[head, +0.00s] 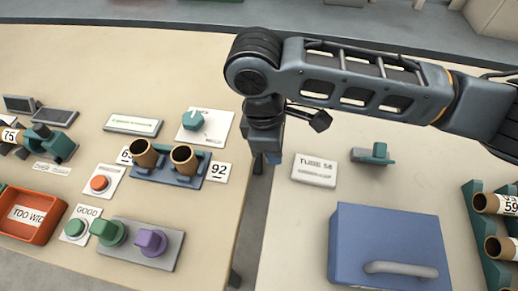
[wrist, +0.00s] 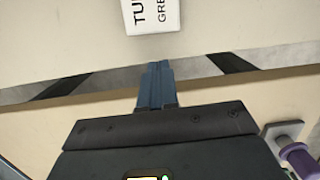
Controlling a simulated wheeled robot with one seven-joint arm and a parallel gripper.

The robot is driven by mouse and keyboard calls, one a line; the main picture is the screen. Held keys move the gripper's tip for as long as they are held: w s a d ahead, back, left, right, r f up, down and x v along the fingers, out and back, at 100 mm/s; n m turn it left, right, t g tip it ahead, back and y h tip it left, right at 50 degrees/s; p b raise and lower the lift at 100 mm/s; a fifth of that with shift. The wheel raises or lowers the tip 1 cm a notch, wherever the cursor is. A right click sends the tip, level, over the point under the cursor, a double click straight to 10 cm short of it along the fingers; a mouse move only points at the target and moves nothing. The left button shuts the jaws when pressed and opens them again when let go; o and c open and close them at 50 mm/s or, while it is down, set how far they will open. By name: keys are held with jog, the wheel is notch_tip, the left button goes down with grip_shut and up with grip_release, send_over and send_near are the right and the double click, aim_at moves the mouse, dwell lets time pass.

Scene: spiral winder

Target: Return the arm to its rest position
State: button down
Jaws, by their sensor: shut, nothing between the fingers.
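My gripper (head: 273,157) hangs from my arm over the gap between the two tables, pointing down. In the wrist view its blue fingers (wrist: 156,68) are pressed together with nothing between them. In the head view my arm reaches in from the right edge, above the right table. The white label block marked "TUBE" (head: 314,171) lies just right of my gripper in the head view. It also shows ahead of the fingertips in the wrist view (wrist: 150,14), apart from them.
The left table holds two brown tubes in a blue holder (head: 170,174), a teal knob (head: 193,120), buttons, a purple knob (head: 151,241) and an orange bin (head: 28,218). The right table holds a blue lidded box (head: 380,235), a small teal fixture (head: 374,154) and a tube rack (head: 483,230).

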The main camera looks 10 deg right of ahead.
jog(key=a, duration=0.1)
jog(key=w+a, duration=0.1)
jog(key=a, duration=0.1)
